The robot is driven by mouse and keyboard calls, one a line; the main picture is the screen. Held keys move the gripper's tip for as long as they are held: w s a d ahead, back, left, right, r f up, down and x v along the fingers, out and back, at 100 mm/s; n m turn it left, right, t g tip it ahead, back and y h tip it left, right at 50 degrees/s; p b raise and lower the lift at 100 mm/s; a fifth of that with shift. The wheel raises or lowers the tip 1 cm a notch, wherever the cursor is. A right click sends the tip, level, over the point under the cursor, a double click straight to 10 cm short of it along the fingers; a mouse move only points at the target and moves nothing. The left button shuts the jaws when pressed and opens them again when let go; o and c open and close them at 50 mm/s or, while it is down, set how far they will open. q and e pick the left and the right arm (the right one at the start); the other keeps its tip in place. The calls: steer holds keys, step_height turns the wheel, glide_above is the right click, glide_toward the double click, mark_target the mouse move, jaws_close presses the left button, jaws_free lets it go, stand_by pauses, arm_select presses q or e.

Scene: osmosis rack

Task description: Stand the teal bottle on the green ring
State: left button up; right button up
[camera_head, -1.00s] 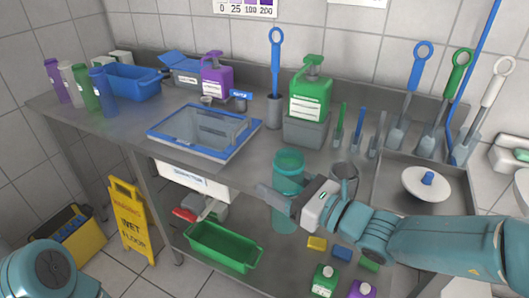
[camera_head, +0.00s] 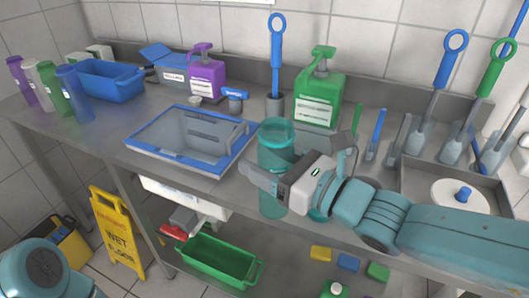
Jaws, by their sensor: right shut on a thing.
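The teal bottle (camera_head: 276,145) is see-through and stands upright near the counter's front edge in the head view. My right gripper (camera_head: 264,180) is shut on its middle, with the arm coming in from the right. The bottle's lower part (camera_head: 272,207) shows below the jaws, in front of the counter edge. I cannot make out a green ring; my gripper and arm hide part of the counter behind them. Only a rounded part of my left arm shows at the lower left, without its gripper.
A green pump bottle (camera_head: 320,95) and a purple one (camera_head: 206,75) stand behind. Brushes and a tray (camera_head: 410,185) are at the right. A green bin (camera_head: 217,262) is below the counter.

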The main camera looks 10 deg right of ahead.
steer(key=shift+w+d, duration=0.15)
steer(key=shift+d, duration=0.1)
steer(key=w+d+f+p, duration=0.3)
steer(key=w+d, duration=0.3)
steer(key=w, duration=0.4)
steer(key=shift+d+p, duration=0.4)
steer(key=shift+p, duration=0.35)
steer(key=shift+f+b, duration=0.4)
steer(key=shift+b, duration=0.05)
stand_by(0.6)
steer(key=o, duration=1.1)
steer(key=shift+o, duration=0.3)
